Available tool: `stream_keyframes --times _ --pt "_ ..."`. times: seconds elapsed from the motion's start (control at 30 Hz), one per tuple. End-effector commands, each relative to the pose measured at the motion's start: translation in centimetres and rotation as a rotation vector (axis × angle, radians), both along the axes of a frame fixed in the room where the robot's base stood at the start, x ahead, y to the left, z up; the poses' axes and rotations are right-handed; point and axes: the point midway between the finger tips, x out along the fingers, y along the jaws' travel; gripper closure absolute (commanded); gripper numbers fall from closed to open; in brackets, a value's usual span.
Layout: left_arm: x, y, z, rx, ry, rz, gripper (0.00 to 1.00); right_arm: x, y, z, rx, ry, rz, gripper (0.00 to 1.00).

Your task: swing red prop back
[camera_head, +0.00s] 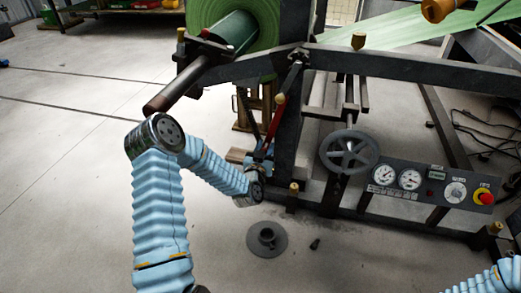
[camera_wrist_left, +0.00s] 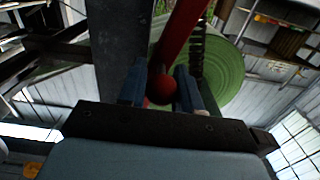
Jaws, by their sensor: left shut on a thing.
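The red prop (camera_head: 276,116) is a slim red bar beside the dark machine frame, leaning a little, its upper end near the frame's top rail. My left gripper (camera_head: 264,149) is at its lower end, partly hidden by my wrist. In the left wrist view the red prop (camera_wrist_left: 182,32) runs up from a round red end (camera_wrist_left: 160,89) between the two fingers of my left gripper (camera_wrist_left: 161,85), which is shut on it. Only a piece of my right arm shows at the lower right of the head view; its gripper is out of view.
A green roll (camera_head: 262,25) sits on a shaft above the prop. A grey handwheel (camera_head: 349,153) and a gauge panel (camera_head: 432,184) with a red button stand to the right. A grey flanged disc (camera_head: 267,239) lies on the floor. The floor at left is clear.

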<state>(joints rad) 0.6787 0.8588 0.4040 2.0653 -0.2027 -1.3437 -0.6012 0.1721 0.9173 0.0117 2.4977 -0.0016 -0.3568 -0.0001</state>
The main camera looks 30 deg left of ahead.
Motion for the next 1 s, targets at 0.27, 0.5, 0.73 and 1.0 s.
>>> stream_keyframes --times 0.27,0.5,0.73,1.0 --pt "0.0 -0.6 -0.2 -0.007 0.006 -0.012 1.00 0.0 0.0 0.0 0.000 0.000 0.000 0.57" --pt "0.0 -0.4 -0.1 -0.004 0.004 -0.009 0.46 0.0 0.0 0.0 0.000 0.000 0.000 0.57" --pt "-0.2 -0.3 -0.1 -0.002 0.004 -0.006 0.46 0.0 0.0 0.1 0.000 0.000 0.000 0.57" --pt "-4.9 -1.5 0.0 -0.003 0.007 -0.009 0.46 0.0 0.0 0.7 0.000 0.001 0.000 0.57"
